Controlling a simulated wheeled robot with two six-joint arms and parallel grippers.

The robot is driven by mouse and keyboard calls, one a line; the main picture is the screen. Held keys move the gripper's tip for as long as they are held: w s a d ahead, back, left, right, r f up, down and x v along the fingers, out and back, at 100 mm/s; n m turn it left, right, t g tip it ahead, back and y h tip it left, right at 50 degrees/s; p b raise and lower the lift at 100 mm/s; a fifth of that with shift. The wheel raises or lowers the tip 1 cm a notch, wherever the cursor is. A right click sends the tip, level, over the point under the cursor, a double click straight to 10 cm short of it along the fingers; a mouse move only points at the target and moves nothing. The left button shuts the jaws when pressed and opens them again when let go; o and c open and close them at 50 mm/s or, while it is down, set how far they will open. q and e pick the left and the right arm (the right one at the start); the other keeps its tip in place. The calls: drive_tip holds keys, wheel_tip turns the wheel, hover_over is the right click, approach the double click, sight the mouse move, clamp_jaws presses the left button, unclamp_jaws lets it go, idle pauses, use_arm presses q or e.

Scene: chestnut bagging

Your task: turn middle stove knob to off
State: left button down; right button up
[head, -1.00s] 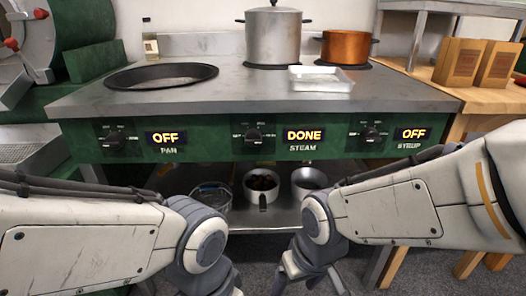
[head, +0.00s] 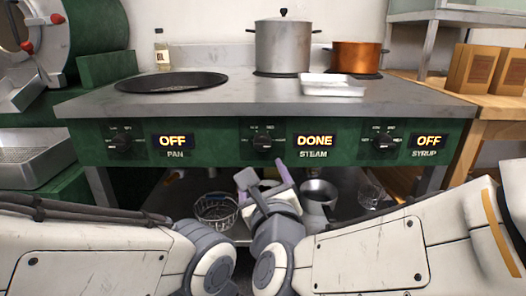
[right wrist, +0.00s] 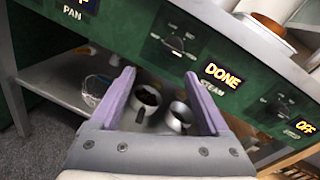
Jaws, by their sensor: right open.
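The middle stove knob (head: 263,143) is a black dial on the green front panel, left of the STEAM display (head: 314,141), which reads DONE. In the right wrist view the knob (right wrist: 173,43) lies beyond the fingertips, and the display (right wrist: 222,76) also reads DONE. My right gripper (head: 266,177) is open and empty, just below the knob in the head view. Its two purple fingers (right wrist: 158,76) are spread and apart from the knob. My left arm shows at lower left, but its gripper is out of view.
The pan knob (head: 122,142) and syrup knob (head: 384,142) flank the middle one; both their displays read OFF. A steel pot (head: 283,48) and copper pot (head: 356,57) stand on the stove. A lower shelf holds a wire basket (head: 216,210) and pots.

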sight(263, 146)
drive_tip(key=w+m+p, duration=0.1)
drive_tip(key=w, duration=0.1)
drive_tip(key=w+m+p, duration=0.1)
drive_tip(key=w, duration=0.2)
drive_tip(key=w+r+h+p, duration=0.1)
drive_tip(key=w, duration=0.2)
drive_tip(key=shift+w+d+m+t, duration=0.2)
drive_tip(key=shift+w+m+t, duration=0.05)
drive_tip(key=shift+m+t, duration=0.15)
drive_tip(key=shift+w+a+r, duration=0.1)
drive_tip(key=shift+w, duration=0.7)
drive_tip(key=shift+c, duration=0.3)
clamp_jaws()
